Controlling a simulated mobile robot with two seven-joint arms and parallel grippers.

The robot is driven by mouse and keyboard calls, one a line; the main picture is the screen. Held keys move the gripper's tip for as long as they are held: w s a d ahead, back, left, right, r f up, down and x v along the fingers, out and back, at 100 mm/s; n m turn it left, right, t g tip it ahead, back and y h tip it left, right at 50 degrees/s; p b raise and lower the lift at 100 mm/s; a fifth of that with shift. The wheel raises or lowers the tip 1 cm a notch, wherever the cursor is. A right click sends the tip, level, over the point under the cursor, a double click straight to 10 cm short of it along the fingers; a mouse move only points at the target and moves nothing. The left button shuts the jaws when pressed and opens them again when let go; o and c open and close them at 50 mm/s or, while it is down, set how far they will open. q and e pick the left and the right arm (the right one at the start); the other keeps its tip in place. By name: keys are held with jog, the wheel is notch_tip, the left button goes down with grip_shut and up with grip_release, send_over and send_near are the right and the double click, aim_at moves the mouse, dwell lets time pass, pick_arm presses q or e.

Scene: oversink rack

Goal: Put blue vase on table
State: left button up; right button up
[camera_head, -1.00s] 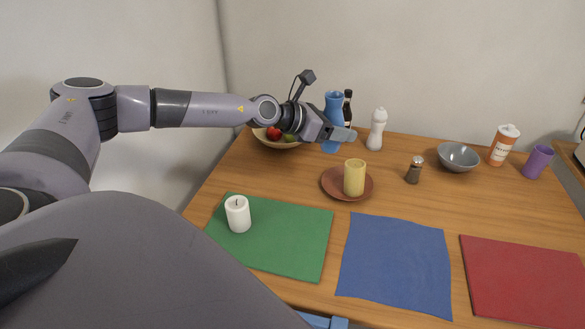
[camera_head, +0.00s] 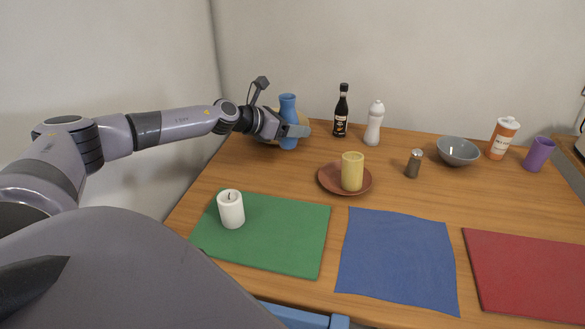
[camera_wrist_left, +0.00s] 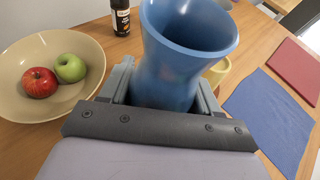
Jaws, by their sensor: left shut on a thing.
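The blue vase (camera_head: 288,105) is upright at the back left of the wooden table (camera_head: 430,203). My left gripper (camera_head: 292,131) is shut on the vase, with its fingers on either side of the body. In the left wrist view the vase (camera_wrist_left: 184,55) stands between the fingers, its open mouth toward the camera. Its base is hidden there, and I cannot tell whether it touches the table. My right gripper is not in view.
A beige bowl (camera_wrist_left: 15,95) with two apples is beside the vase. A dark bottle (camera_head: 341,112) and white bottle (camera_head: 374,124) stand at the back. Green (camera_head: 285,225), blue (camera_head: 398,255) and red mats lie in front.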

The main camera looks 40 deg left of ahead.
aim_at(293, 146)
pick_arm(q)
notch_tip(293, 146, down, 6)
jog(key=shift+f+b, duration=0.15)
jog(key=shift+b, duration=0.8)
notch_tip(293, 146, down, 4)
jog(key=shift+f+b, duration=0.1)
jog(key=shift+b, duration=0.8)
jog(key=shift+f, duration=0.25)
jog(key=o, duration=1.2)
jog(key=shift+c, duration=0.2)
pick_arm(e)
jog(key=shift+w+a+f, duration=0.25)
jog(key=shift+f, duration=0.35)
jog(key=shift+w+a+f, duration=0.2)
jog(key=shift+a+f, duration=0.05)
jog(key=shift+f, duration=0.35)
